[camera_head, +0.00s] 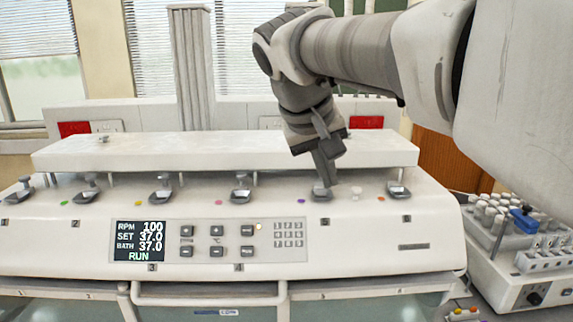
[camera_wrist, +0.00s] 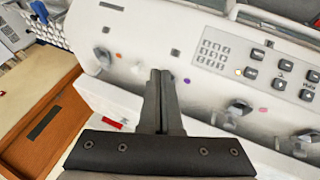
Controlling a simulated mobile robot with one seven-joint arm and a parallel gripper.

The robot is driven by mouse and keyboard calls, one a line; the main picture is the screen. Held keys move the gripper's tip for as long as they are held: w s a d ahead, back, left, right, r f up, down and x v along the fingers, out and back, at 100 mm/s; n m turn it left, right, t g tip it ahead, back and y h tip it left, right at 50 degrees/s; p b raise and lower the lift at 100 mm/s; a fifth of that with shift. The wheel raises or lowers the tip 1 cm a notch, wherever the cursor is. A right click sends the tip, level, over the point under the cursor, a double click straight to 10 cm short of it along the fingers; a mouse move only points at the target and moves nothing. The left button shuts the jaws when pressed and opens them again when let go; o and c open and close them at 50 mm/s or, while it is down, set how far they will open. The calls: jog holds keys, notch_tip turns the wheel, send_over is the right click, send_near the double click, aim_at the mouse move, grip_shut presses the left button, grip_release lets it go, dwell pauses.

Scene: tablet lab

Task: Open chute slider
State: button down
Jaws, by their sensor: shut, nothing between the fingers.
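The white tablet tester (camera_head: 350,230) has a row of small metal chute sliders along its top, with numbers beside them. My gripper (camera_head: 330,183) points down at the slider by number 5 (camera_head: 321,196), with its shut, empty fingertips at or just above it. I cannot tell whether they touch. The slider by number 6 (camera_head: 398,190) is to the right and another slider (camera_head: 240,192) to the left. In the wrist view, my gripper's fingers (camera_wrist: 161,76) are together and hide the slider under them. Neighbouring sliders show at left (camera_wrist: 103,56) and right (camera_wrist: 238,108).
A raised white bar (camera_head: 220,152) runs behind the sliders. A display (camera_head: 139,241) reads RPM 100, SET 37.0, BATH 37.0, RUN, with a keypad (camera_head: 217,241) beside it. A rack of vials (camera_head: 497,212) stands at the right. A front handle rail (camera_head: 210,300) sticks out below.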

jog(key=shift+h, duration=0.4)
jog(key=w+a+r, duration=0.1)
jog(key=w, duration=0.1)
jog(key=w+a+r, duration=0.1)
jog(key=r, duration=0.1)
jog(key=shift+w+a+r+p, duration=0.2)
jog(key=shift+w+p, duration=0.2)
jog(key=x, duration=1)
jog(key=d, duration=0.3)
jog(key=shift+w+d+f+p, duration=0.15)
jog(key=shift+w+f+p, duration=0.1)
jog(key=shift+p, duration=0.15)
jog(key=shift+w+d+f, duration=0.1)
jog(key=shift+d, duration=0.15)
jog(key=shift+d, duration=0.1)
